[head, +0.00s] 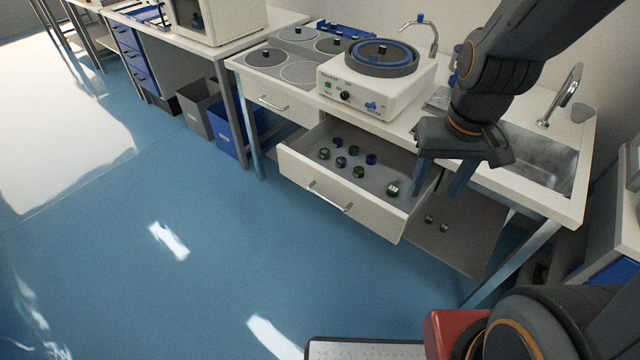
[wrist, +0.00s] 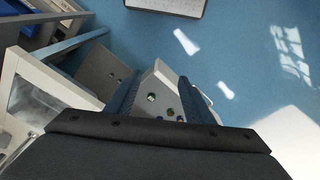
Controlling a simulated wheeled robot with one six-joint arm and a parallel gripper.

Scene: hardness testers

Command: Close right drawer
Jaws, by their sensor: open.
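The right drawer (head: 340,201) is pulled out under the white bench in the head view. It has a white front with a metal bar handle (head: 330,196). Several small green and blue round pieces (head: 341,161) lie inside it. My gripper (head: 439,178) is above the drawer's right side, fingers pointing down and apart, with nothing between them that I can make out. In the wrist view the drawer (wrist: 160,76) shows between and beyond my gripper's two blue fingers (wrist: 158,98). Whether a finger touches the drawer's side wall cannot be told.
The left drawer (head: 275,103) is shut. A white machine with a round top (head: 365,90) stands on the bench. A sink (head: 530,150) is at the right. A lower shelf (head: 450,235) holds small pieces. Grey and blue bins (head: 229,133) stand left. The blue floor in front is clear.

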